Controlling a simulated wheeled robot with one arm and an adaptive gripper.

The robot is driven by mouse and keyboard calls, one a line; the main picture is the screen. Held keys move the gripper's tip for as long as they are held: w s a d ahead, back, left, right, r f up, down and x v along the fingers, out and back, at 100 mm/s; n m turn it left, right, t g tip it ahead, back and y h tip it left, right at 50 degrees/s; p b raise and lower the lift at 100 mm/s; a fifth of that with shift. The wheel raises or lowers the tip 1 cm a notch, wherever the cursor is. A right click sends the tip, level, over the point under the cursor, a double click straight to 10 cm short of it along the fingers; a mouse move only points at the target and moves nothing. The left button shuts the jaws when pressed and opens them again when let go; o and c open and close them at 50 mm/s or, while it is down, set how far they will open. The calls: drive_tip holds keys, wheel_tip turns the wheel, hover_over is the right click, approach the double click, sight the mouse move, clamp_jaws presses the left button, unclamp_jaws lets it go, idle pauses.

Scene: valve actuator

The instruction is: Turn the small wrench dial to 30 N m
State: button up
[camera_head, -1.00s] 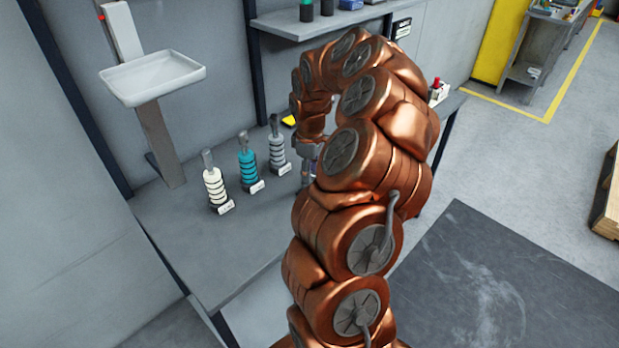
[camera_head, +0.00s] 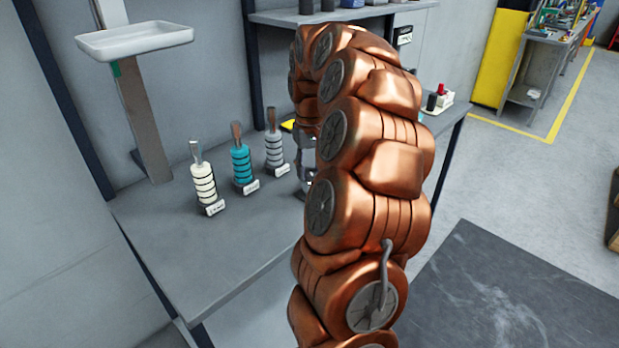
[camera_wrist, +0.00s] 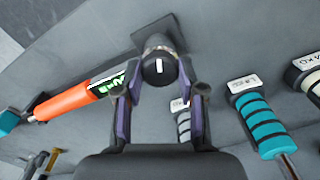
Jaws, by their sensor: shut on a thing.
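In the wrist view, a dark round dial (camera_wrist: 160,66) with a white line on its face stands on a dark square base on the bench. My gripper (camera_wrist: 161,82) has one finger on each side of this dial and is shut on it. The white line points roughly up and down in the picture; no numbers can be read. An orange tool (camera_wrist: 70,101) with a lit green display and a teal end lies to the left of the dial; its reading is unclear. In the head view my gripper (camera_head: 305,165) is mostly hidden behind my copper arm, and the dial is hidden.
Cream (camera_head: 204,184), teal (camera_head: 242,164) and grey (camera_head: 274,150) ringed handles stand in a row on the grey bench (camera_head: 240,235), with small labels. A white tray (camera_head: 135,40) on a post stands behind them. The bench's front left is clear.

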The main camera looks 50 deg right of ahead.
sight(310, 171)
drive_tip(key=shift+m+b, duration=0.5)
drive_tip(key=shift+m, duration=0.1)
drive_tip(key=o, duration=1.2)
drive_tip(key=shift+c, duration=0.2)
drive_tip(key=shift+r, duration=0.55)
wheel_tip(310, 171, up, 11)
